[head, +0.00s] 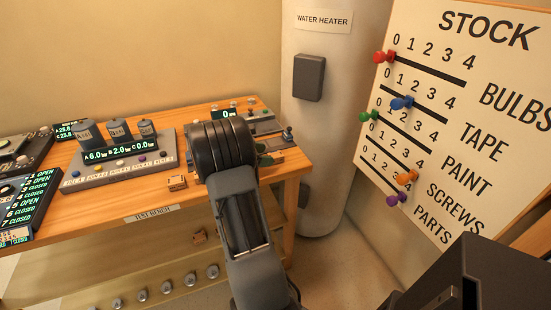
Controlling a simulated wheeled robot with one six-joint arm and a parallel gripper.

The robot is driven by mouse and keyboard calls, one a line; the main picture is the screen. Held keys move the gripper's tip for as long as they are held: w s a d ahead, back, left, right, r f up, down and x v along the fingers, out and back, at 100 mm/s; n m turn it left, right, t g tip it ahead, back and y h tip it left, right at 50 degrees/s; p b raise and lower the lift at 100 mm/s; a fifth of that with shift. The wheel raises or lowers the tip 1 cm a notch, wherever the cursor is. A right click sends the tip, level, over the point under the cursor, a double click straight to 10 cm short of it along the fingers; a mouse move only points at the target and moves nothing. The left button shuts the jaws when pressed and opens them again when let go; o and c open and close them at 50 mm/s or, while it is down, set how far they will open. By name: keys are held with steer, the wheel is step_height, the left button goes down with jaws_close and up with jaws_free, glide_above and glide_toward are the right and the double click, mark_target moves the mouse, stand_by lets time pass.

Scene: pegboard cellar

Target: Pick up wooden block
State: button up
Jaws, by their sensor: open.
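A small wooden-looking block (177,182) lies on the test bench near its front edge, just left of my arm. Another small brown block (199,237) shows lower down, below the bench top; I cannot tell which of the two is the wooden block. My arm rises through the middle of the view and covers part of the bench. My gripper's fingers do not show, so its place relative to the blocks is hidden.
The test bench (150,232) carries a grey three-gauge panel (118,172), a switch panel (28,200) at left and a lever box (265,124) at back right. A white water heater (325,140) and a stock board (455,120) stand to the right.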

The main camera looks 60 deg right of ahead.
mark_target(276, 157)
steer(key=shift+x, duration=1.9)
steer(key=c, duration=1)
